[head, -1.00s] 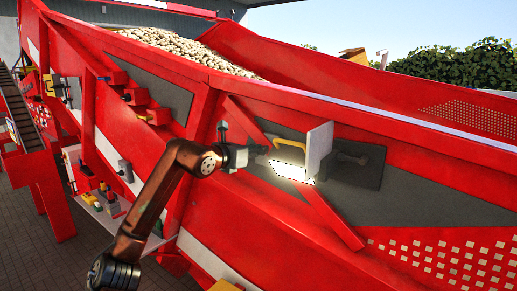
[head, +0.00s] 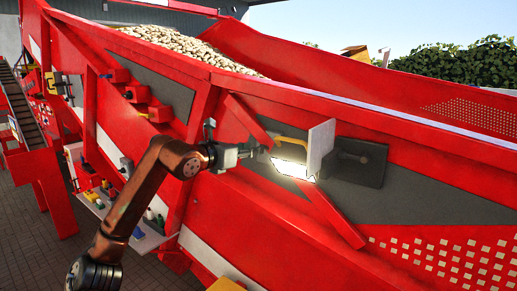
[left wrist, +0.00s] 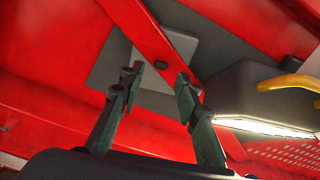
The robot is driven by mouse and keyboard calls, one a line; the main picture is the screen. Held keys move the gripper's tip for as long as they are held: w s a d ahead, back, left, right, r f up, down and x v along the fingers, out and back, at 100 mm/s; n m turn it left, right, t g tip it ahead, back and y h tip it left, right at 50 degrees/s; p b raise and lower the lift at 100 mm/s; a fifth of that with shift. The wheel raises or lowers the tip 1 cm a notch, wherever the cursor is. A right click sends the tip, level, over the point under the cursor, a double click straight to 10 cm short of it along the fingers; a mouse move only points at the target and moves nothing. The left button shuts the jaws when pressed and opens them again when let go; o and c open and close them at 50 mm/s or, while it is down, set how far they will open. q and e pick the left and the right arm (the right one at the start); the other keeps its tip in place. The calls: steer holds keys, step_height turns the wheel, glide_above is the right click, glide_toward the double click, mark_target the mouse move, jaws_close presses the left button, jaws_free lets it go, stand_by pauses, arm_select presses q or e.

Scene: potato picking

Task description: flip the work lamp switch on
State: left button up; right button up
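The work lamp (head: 291,168) is mounted on the red machine's side, with a yellow handle (head: 292,143) above a brightly lit face. In the left wrist view, the lamp's dark body (left wrist: 250,92) is at the right, with its handle (left wrist: 290,82) and a glowing strip. My left gripper (head: 262,151) is just left of the lamp in the head view. It also shows in the left wrist view (left wrist: 158,82), open, its fingers apart with nothing between them. A small dark knob (left wrist: 161,65) shows beyond the fingertips; I cannot tell if it is the switch. My right gripper is out of view.
A pale upright panel (head: 320,146) stands right of the lamp, before a dark plate (head: 358,162). A slanting red bar (head: 335,217) crosses the side below. A shelf with small items (head: 100,195) is lower left. Potatoes (head: 190,48) fill the hopper above.

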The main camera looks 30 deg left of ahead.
arm_select(q)
steer(key=s+r, duration=0.1)
steer(key=s, duration=0.5)
steer(key=shift+s+a, duration=0.25)
steer(key=shift+s, duration=0.15)
steer(key=shift+d, duration=0.1)
